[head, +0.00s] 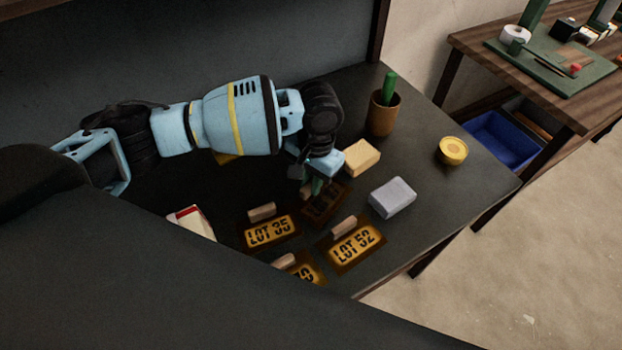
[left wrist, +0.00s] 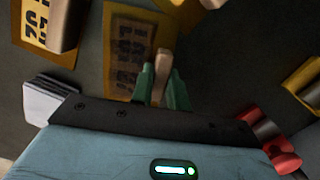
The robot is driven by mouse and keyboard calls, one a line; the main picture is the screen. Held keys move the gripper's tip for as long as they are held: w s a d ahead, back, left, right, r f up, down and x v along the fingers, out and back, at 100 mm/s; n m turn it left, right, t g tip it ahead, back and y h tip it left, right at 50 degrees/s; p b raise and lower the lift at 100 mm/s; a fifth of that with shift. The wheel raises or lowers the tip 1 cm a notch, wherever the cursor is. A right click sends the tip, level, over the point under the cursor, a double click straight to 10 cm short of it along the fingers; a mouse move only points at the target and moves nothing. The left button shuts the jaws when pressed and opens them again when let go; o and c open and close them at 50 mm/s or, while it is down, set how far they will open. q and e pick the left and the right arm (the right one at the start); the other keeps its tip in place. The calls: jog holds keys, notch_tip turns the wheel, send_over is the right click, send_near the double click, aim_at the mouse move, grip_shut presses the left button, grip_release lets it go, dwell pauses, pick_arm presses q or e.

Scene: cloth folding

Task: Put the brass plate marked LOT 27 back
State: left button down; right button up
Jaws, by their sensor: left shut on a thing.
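My left gripper (head: 314,188) reaches down over the dark table, its green fingers shut on a small wooden handle (left wrist: 162,66). The handle belongs to a shaded plate (left wrist: 128,48) under the fingers. Its first word looks like LOT, but its number is not clear. The same plate shows dark beside the fingertips in the head view (head: 322,206). I cannot tell whether it touches the table. Plates marked LOT 35 (head: 268,233) and LOT 52 (head: 355,245) lie nearby, each with a wooden handle. A third plate (head: 305,270) is partly cut off. My right gripper is not in view.
A yellowish block (head: 362,156), a grey block (head: 393,197), a brown cup (head: 384,115) and a yellow round tin (head: 452,151) stand to the right. A red-and-white item (head: 191,222) lies at left. A yellow piece (head: 226,158) shows behind my arm.

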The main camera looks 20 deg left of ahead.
pick_arm(q)
jog(key=shift+f, duration=0.3)
jog(key=c, duration=1.4)
grip_release()
jog(key=shift+o, duration=0.2)
jog(key=shift+r, duration=0.1)
jog(key=shift+r, duration=0.2)
notch_tip(320, 180, up, 12)
jog(key=w+p, duration=0.1)
jog(key=shift+w+d, duration=0.2)
